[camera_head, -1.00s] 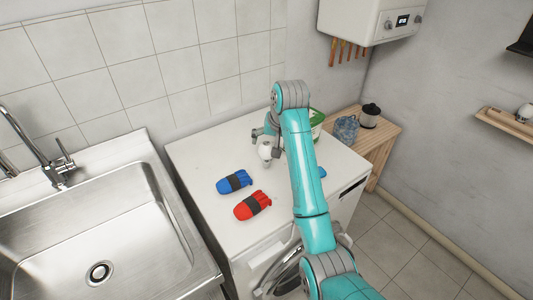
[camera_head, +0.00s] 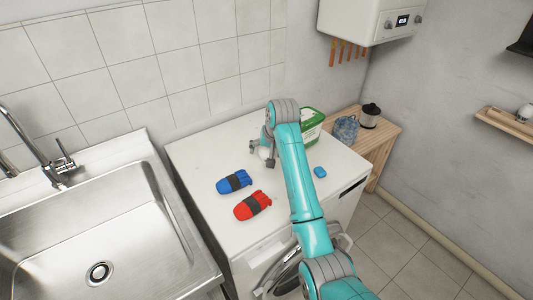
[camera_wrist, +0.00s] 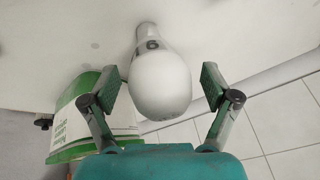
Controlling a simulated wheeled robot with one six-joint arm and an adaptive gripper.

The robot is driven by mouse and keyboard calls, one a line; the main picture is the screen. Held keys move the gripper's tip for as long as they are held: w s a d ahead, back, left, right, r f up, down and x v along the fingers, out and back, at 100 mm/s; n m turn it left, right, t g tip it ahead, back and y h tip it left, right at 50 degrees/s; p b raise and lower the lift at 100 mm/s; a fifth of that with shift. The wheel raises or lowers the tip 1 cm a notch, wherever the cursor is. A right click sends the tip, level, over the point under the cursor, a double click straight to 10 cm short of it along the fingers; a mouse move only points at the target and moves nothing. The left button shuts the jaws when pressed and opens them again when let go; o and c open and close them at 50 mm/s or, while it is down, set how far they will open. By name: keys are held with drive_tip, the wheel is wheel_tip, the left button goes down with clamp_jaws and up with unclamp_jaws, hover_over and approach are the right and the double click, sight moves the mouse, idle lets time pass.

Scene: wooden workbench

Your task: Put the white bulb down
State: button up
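The white bulb (camera_head: 264,153) is at the white top of the washing machine (camera_head: 205,160), near the back. In the wrist view the bulb (camera_wrist: 160,85) shows its rounded end towards me and its narrower neck, with a dark mark, pointing away. My gripper (camera_head: 262,157) is around it; in the wrist view my gripper (camera_wrist: 161,88) has its fingers spread on both sides of the bulb, with a narrow gap at each side. The contact between bulb and surface is partly hidden.
A blue bundle (camera_head: 234,182) and a red bundle (camera_head: 252,205) lie to the left front. A small blue block (camera_head: 320,172) lies to the right. A green and white box (camera_head: 311,125) stands behind my arm. A sink (camera_head: 90,240) is at left.

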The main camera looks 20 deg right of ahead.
drive_tip(key=c, duration=1.1)
drive_tip(key=shift+o, duration=0.2)
wheel_tip(320, 180, up, 10)
drive_tip(key=shift+r, duration=0.1)
